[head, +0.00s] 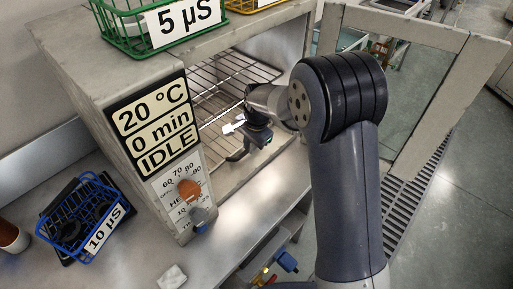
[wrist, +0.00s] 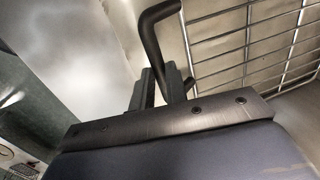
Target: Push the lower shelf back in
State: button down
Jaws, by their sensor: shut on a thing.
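The oven (head: 95,75) stands open with wire shelves inside. The upper shelf (head: 232,72) shows as a wire rack. Part of the lower shelf (head: 208,108) shows below it, partly hidden behind my gripper. My gripper (head: 246,143) is at the oven's opening, shut on a dark bent handle (head: 236,156). In the wrist view the handle (wrist: 158,35) rises from between the jaws (wrist: 160,88). A wire rack (wrist: 250,42) lies beyond it; where the handle joins a shelf is not clear.
The oven door (head: 425,110) stands open at right, beside my arm. A green basket (head: 130,30) sits on the oven.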

jog(key=shift+w+a+r, duration=0.15)
jog(key=c, duration=1.6)
grip_release()
jog(key=shift+a, duration=0.1)
jog(key=shift+o, duration=1)
